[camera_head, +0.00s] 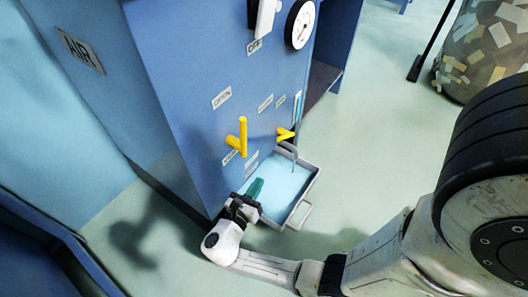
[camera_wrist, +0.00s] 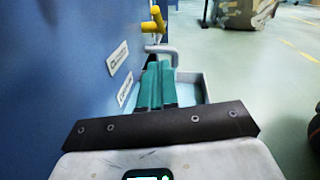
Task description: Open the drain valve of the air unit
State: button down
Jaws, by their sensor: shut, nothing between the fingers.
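Which one is the drain valve I cannot read from the labels. The spout also shows in the wrist view (camera_wrist: 163,50), with yellow parts above it. My gripper (camera_head: 257,184) has green fingers, shut and empty, low by the unit's front, below the handles; its fingers show in the wrist view (camera_wrist: 157,76).
A grey tray (camera_head: 303,214) with pale blue inside stands on the floor below the spout, close to my gripper. A bale-like drum (camera_head: 485,45) stands at the upper right. Floor between is clear.

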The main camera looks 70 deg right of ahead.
jog(key=shift+d, duration=0.1)
jog(key=d+r+b, duration=0.2)
jog(key=d+b, duration=0.2)
jog(key=d, duration=0.8)
jog(key=shift+s+d+r+b, duration=0.35)
jog(key=shift+s+b, duration=0.05)
jog(key=shift+s, duration=0.05)
jog(key=shift+r+p, duration=0.15)
jog(key=shift+p, duration=0.15)
